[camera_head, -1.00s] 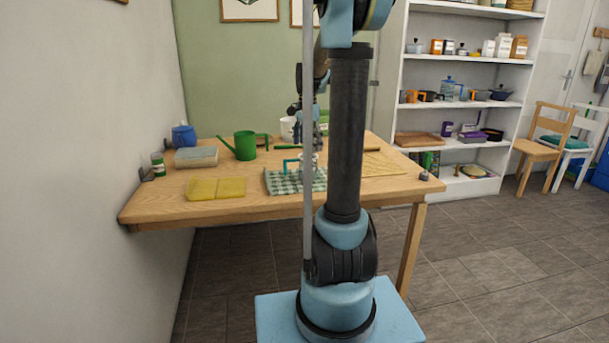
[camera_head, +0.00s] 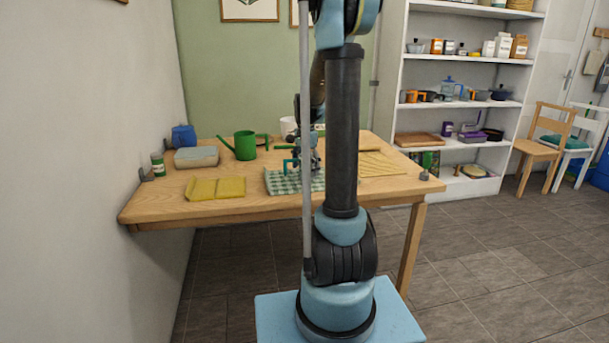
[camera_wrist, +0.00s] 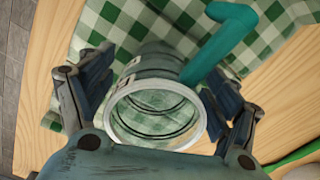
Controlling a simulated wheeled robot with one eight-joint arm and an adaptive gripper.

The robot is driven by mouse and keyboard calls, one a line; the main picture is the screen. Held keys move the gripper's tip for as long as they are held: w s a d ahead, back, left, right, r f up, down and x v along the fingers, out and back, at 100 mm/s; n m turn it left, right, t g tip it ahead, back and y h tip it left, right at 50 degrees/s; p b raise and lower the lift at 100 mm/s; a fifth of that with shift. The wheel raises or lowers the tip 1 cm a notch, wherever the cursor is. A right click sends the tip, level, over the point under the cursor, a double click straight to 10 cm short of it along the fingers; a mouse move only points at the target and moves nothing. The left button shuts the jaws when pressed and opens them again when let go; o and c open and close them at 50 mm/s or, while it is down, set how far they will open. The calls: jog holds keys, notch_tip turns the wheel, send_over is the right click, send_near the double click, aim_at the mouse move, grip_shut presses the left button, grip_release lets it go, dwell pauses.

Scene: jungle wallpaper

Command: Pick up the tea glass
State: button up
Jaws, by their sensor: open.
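The tea glass (camera_wrist: 150,112) is a see-through cup with a white rim and a teal handle. It stands on a green-and-white checkered cloth (camera_head: 283,186) on the wooden table. In the head view its teal handle (camera_head: 289,166) shows at the left of my gripper (camera_head: 305,163), while my gripper and arm hide much of the rest. In the wrist view my gripper (camera_wrist: 158,92) is open, with one finger on either side of the glass. The handle points up and right, near the right finger. Whether either finger touches the glass is unclear.
A green watering can (camera_head: 244,146) stands behind and left of the cloth. A yellow mat (camera_head: 380,164) lies at the right.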

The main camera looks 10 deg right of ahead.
jog(key=c, duration=1.2)
jog(key=shift+c, duration=0.2)
